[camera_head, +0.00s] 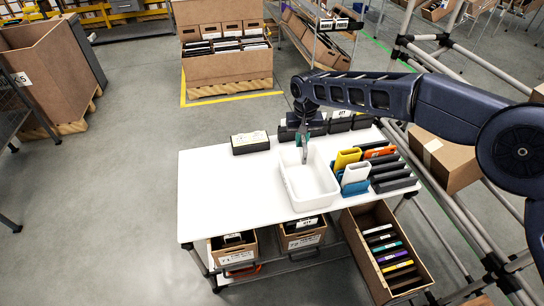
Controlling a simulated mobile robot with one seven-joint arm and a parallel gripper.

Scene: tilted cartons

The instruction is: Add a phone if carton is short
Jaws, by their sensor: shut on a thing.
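My gripper (304,153) is above the white tray (312,186) on the table, pointing down. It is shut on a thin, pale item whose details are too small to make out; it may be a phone. Slim phone-like items in yellow (346,158), white (356,173), orange (380,152) and dark grey stand in a rack right of the tray. More dark cartons (340,123) stand in a row behind the tray, partly hidden by my arm. I cannot see how full they are.
The white table (220,185) is bare at left and front. Below it are two labelled brown boxes (302,240) and a long box with several slim items (361,246). A large brown crate (226,70) stands behind. Metal frames and a brown box (445,160) stand at right.

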